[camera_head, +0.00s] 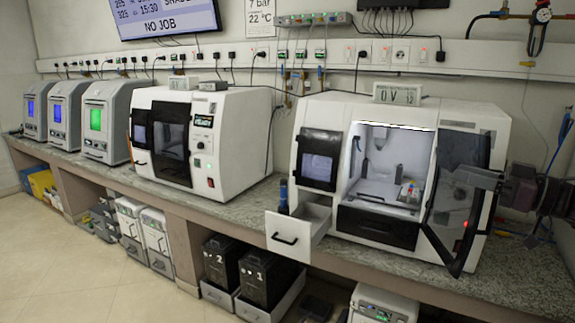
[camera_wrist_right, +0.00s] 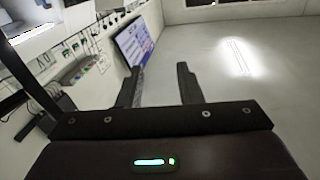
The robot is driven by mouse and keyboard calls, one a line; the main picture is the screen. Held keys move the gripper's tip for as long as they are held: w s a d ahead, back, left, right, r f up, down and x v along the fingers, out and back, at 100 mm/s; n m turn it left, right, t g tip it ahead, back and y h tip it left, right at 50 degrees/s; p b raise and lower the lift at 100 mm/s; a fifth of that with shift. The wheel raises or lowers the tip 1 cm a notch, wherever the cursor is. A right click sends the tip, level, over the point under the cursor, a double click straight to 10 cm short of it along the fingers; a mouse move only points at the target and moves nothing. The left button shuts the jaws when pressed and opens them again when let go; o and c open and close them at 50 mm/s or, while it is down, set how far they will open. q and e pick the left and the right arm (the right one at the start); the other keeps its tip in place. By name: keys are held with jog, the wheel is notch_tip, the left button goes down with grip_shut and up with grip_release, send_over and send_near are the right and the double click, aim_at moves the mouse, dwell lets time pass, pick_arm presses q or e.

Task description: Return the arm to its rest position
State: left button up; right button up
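My right arm comes in from the right edge of the head view. Its gripper (camera_head: 478,178) is level with the open dark door (camera_head: 458,205) of the right-hand white machine (camera_head: 492,120) and overlaps it in the picture. I cannot tell whether they touch. In the right wrist view the two fingers of the right gripper (camera_wrist_right: 158,72) stand apart with nothing between them. My left arm and gripper are not in view.
The right-hand machine's chamber is open, with small coloured items (camera_head: 407,192) inside. A white drawer (camera_head: 298,230) sticks out from its front left. A closed white machine (camera_head: 225,140) stands left of it on the speckled counter (camera_head: 235,205). Black boxes (camera_head: 265,278) stand below.

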jog(key=a+f+m+h, duration=0.1)
jog(key=a+f+h, duration=0.5)
jog(key=f, duration=0.8)
jog(key=a+f+m+h, duration=0.25)
jog(key=a+f, duration=0.55)
jog(key=f, duration=0.6)
jog(key=s+a+f+m+g+h, duration=0.1)
jog(key=s+f+g+h, duration=0.2)
jog(key=s, duration=0.6)
jog(key=s+a+f+m+g, duration=0.1)
jog(key=s+a+f+g, duration=0.3)
jog(key=s, duration=0.6)
jog(key=s+d+f+m+g+h, duration=0.1)
jog(key=s+f+g+h, duration=0.1)
jog(key=s+f, duration=0.5)
jog(key=s+f+g, duration=0.1)
jog(key=s+f, duration=0.1)
jog(key=f, duration=1.3)
jog(key=s+f, duration=0.2)
jog(key=f, duration=1.3)
jog(key=s+d+f+g, duration=0.1)
jog(key=s+d+f, duration=0.2)
jog(key=s+f, duration=1.3)
jog(key=s, duration=0.3)
jog(key=shift+d+g, duration=0.2)
jog(key=shift+g, duration=0.1)
jog(key=shift+f+n, duration=0.1)
jog(key=shift+n, duration=0.15)
jog(key=shift+c, duration=0.2)
